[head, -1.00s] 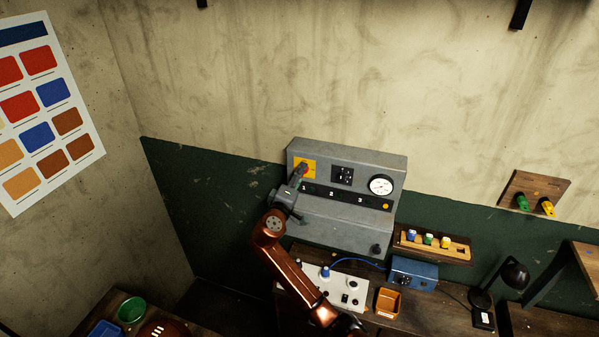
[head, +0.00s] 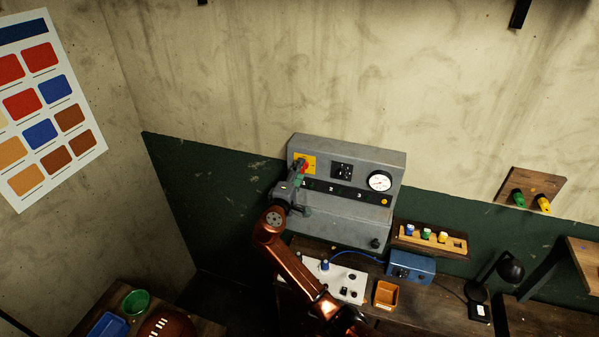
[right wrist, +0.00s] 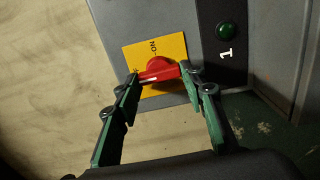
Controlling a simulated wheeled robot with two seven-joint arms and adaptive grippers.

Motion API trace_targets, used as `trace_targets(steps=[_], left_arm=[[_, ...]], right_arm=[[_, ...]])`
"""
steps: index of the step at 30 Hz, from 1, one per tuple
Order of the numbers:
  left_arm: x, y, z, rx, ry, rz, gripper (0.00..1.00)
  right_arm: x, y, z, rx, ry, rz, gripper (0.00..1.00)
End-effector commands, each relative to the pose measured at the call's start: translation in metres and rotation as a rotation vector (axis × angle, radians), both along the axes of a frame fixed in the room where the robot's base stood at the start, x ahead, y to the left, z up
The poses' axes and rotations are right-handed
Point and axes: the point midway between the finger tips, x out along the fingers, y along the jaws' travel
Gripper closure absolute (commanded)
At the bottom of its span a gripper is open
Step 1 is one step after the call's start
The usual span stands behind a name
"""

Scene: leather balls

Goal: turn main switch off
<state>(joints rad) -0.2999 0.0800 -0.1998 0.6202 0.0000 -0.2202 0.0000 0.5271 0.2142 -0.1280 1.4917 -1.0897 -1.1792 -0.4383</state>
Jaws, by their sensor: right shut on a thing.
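The main switch is a red knob (right wrist: 160,70) on a yellow plate (right wrist: 172,45) at the upper left of a grey control panel (head: 348,225). My right gripper (head: 301,169) reaches up to it from below in the head view. In the right wrist view its two green fingers (right wrist: 162,77) sit on either side of the red knob, shut on it. My left gripper is not in view.
The panel also has a black switch block (head: 342,171), a dial gauge (head: 380,181) and a green lamp (right wrist: 226,32) by the number 1. A football (head: 168,324) lies lower left.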

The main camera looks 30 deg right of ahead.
Motion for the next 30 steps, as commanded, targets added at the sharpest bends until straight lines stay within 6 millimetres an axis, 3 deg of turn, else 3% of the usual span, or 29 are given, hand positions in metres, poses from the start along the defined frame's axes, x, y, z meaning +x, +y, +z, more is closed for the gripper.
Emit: trace_targets(steps=[2,3,9,20,30], left_arm=[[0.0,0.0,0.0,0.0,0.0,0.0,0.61],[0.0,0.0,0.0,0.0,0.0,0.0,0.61],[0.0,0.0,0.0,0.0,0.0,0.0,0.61],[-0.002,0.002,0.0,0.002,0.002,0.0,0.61],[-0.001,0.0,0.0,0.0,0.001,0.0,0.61]], right_arm=[[0.0,0.0,0.0,-0.002,0.002,0.001,0.87],[0.0,0.0,0.0,-0.002,0.002,0.001,0.6],[0.0,0.0,0.0,-0.001,0.001,0.0,0.46],[-0.003,0.003,-0.001,0.001,0.001,0.001,0.45],[-0.041,0.049,-0.001,0.003,0.0,0.003,0.45]])
